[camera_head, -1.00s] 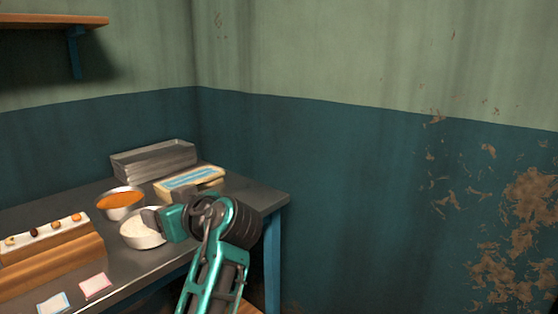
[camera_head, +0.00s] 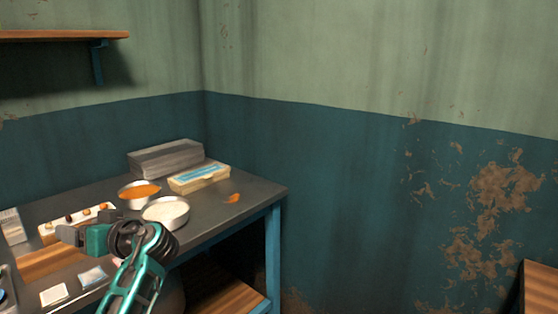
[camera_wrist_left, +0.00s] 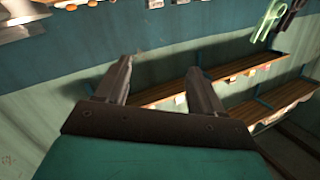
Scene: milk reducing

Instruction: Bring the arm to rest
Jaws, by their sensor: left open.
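My left gripper (camera_head: 68,235) is in the lower left of the head view, above the table beside the wooden board. In the left wrist view its two fingers (camera_wrist_left: 160,85) stand apart with nothing between them. The left arm comes up from the bottom edge of the head view. My right gripper is not in view.
The dark table (camera_head: 245,196) holds a bowl of white contents (camera_head: 166,211), a bowl of orange contents (camera_head: 139,190), grey trays (camera_head: 165,158) and a pale box (camera_head: 198,177). A wooden board (camera_head: 50,262) lies near the gripper. A wall shelf (camera_head: 60,36) hangs upper left.

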